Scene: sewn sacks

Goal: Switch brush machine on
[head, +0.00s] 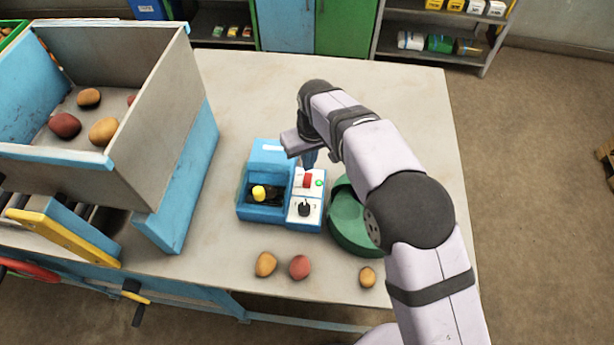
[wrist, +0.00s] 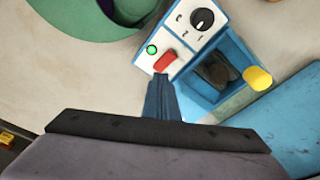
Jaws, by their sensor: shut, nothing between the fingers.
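The brush machine (head: 268,158) is a blue box on the table, with a dark well and a yellow knob (head: 259,192) on its left side. Its white panel carries a red switch (head: 307,181), a bright green lamp (head: 319,183) and a black dial (head: 304,209). In the wrist view the red switch (wrist: 165,61) is tilted, with the green lamp (wrist: 152,49) beside it. My gripper (head: 309,167) is shut and empty, pointing down just behind the switch. In the wrist view its fingertips (wrist: 162,78) are at the switch's near end; I cannot tell whether they touch.
A green round bowl (head: 345,218) stands right of the machine, partly behind my arm. Several potatoes (head: 299,267) lie along the table's front. A large blue-and-grey bin (head: 150,125) with potatoes stands at the left. The table (head: 400,90) is clear behind the machine.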

